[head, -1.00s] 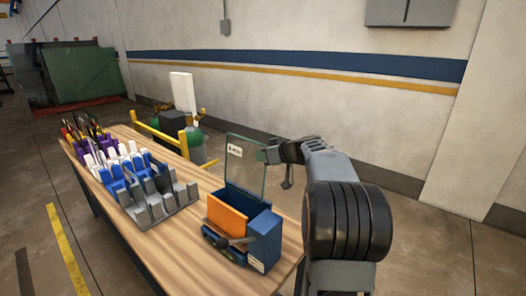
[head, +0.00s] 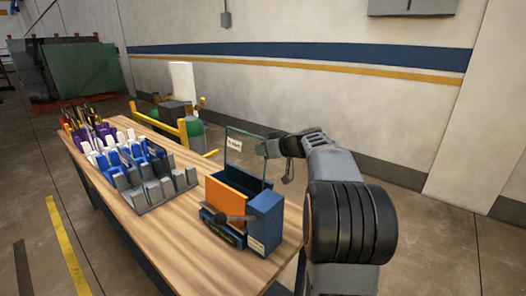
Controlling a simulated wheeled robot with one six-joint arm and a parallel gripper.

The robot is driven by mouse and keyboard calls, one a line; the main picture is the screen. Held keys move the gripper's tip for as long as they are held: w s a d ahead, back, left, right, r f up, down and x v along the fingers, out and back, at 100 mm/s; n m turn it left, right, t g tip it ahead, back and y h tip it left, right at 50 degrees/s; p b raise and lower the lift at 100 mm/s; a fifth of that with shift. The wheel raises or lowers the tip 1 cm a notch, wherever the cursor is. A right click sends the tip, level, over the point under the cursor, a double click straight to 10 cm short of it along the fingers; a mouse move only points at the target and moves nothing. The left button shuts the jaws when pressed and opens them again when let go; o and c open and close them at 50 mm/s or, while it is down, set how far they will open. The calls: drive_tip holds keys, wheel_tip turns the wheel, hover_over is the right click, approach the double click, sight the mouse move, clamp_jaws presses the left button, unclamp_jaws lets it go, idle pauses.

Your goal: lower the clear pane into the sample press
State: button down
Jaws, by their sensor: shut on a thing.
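The clear pane (head: 246,158) is upright, a thin glassy sheet with a small white label near its upper left. My gripper (head: 270,149) is shut on its right edge, reaching in from the right. The sample press (head: 265,222) is a blue box with an orange plate (head: 227,199) and a dark lever on its front, standing at the near right end of the wooden table. The pane stands above the press opening, and its lower edge is hidden behind the orange plate and blue walls. I cannot tell how deep it sits or whether it touches the walls.
The wooden table (head: 185,235) has free room in front of and left of the press. A grey slotted rack (head: 160,187) stands left of the press, with blue, white and purple holders beyond. A yellow rail (head: 165,133) and green tanks are behind the table.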

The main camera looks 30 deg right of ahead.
sight(260, 161)
drive_tip(key=shift+a+f+b, duration=0.2)
drive_tip(key=shift+f+b, duration=0.9)
drive_tip(key=shift+b, duration=0.15)
drive_tip(key=shift+a+f+b, duration=0.2)
drive_tip(key=shift+f+b, duration=0.85)
drive_tip(key=shift+b, duration=0.15)
drive_tip(key=shift+s+a+f+b, duration=0.1)
drive_tip(key=shift+s+f+b, duration=0.05)
drive_tip(key=shift+f+b, duration=0.9)
drive_tip(key=shift+f, duration=0.1)
drive_tip(key=c, duration=1.2)
unclamp_jaws()
drive_tip(key=shift+f, duration=0.1)
drive_tip(key=shift+r+p, duration=0.65)
drive_tip(key=shift+r, duration=0.7)
drive_tip(key=shift+r+p, duration=1.4)
drive_tip(key=shift+r, duration=1.7)
